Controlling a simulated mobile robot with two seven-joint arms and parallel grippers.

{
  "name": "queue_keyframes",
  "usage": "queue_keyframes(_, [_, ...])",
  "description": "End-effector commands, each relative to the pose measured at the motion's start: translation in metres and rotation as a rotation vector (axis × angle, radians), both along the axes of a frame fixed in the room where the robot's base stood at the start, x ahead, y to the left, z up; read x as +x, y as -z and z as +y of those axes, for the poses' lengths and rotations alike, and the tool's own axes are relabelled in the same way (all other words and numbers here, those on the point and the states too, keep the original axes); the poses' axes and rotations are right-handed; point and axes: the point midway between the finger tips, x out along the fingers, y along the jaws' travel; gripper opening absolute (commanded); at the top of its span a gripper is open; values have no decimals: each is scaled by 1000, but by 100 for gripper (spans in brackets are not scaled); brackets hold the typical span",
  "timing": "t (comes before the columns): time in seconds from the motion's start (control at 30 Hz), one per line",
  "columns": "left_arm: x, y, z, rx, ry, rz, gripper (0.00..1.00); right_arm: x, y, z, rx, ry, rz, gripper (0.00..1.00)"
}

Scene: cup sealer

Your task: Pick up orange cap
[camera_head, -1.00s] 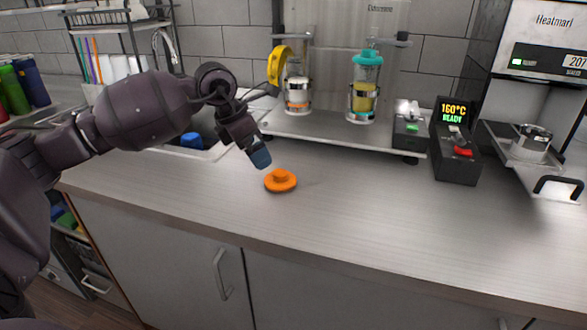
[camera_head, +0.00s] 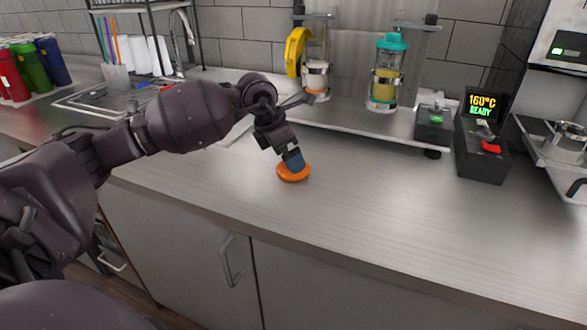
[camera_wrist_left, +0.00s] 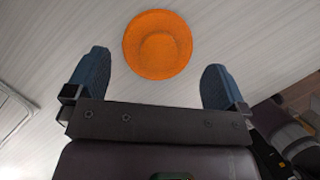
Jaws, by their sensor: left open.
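The orange cap (camera_head: 292,173) is a round disc with a raised knob, lying flat on the metal counter. My left gripper (camera_head: 294,161) is over it in the head view and hides part of its top. In the left wrist view the cap (camera_wrist_left: 157,45) lies just beyond and between the two blue fingertips. There my left gripper (camera_wrist_left: 155,78) is open and empty, its fingers spread wider than the cap. The exact height of the fingers above the counter is hard to tell. My right gripper is out of view.
A raised shelf (camera_head: 370,124) behind holds a clear cup with a teal lid (camera_head: 390,42) and another clear cup (camera_head: 316,78) beside a yellow ring (camera_head: 296,52). A black control box (camera_head: 482,150) stands right. The counter right of the cap is clear.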

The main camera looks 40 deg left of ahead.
Motion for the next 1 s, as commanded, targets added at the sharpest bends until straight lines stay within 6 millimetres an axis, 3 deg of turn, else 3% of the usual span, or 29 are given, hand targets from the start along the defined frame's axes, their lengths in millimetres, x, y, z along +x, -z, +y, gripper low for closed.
queue_keyframes(0.2, [12, 29, -6, -3, 0, 4, 100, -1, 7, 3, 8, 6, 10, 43])
queue_keyframes(0.47, [13, 32, -7, 0, -1, 0, 100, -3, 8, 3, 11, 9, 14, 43])
queue_keyframes(0.73, [13, 32, -7, 0, -1, 0, 63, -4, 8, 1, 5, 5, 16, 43])
queue_keyframes(1.0, [13, 32, -7, 0, -1, 0, 63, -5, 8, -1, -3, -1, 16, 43])
